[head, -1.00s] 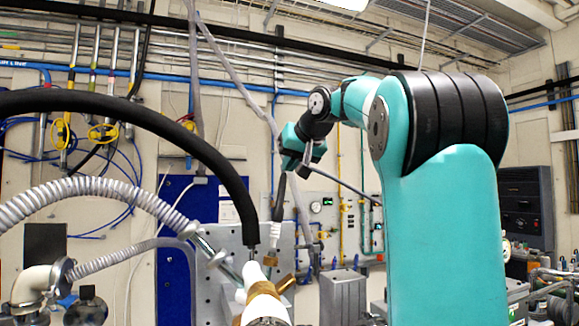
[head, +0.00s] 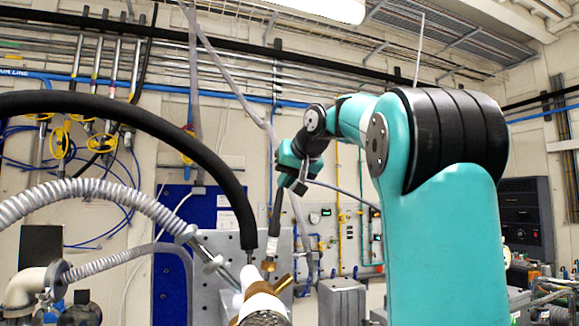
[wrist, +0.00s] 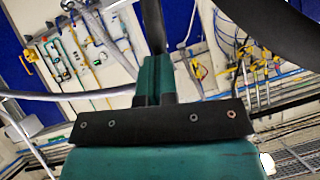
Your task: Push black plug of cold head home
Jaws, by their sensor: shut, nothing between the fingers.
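The cold head (head: 258,303), white and brass-coloured, stands at the bottom centre of the head view. A slim black plug (head: 275,218) with a pale collar and a brass-coloured end stands nearly upright beside it. I cannot tell how deep the plug sits. My gripper (head: 299,183) is at the plug's upper end, slightly right of it; contact cannot be made out. In the wrist view my teal fingers (wrist: 154,62) are shut together and hold nothing. A dark strip (wrist: 153,25) runs just beyond their tips; it may be the plug or its cable.
A thick black hose (head: 190,140) arches down to the cold head from the left. A ribbed grey hose (head: 95,190) and a metal elbow (head: 28,288) lie at the left. A perforated metal plate (head: 222,243) and a grey box (head: 341,300) stand behind.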

